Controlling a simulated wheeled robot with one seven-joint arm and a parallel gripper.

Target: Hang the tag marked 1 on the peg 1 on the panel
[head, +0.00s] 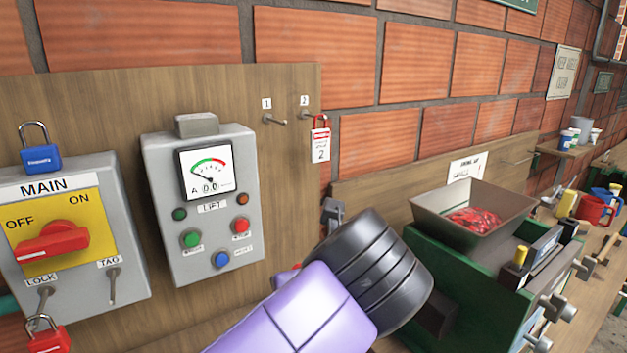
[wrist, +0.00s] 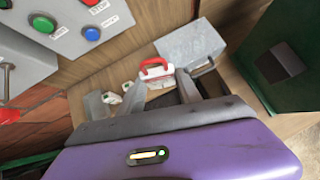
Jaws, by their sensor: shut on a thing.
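In the wrist view, my gripper (wrist: 140,96) is shut on a tag with a red loop and white parts (wrist: 155,68). Its number is not readable. In the head view, my arm hides the gripper and most of what it holds. Peg 1 (head: 276,120) is a bare metal pin under the label 1, at the wooden panel's (head: 290,170) upper right. Peg 2 (head: 305,114), to its right, carries a red and white tag marked 2 (head: 320,145). My gripper is below the pegs, apart from the panel.
The LIFT box (head: 215,245) with dial and buttons stands out from the panel left of my arm. The MAIN switch box (head: 125,215) is further left, with a blue padlock (head: 42,158) above it. A green machine with a hopper (head: 495,205) is at right.

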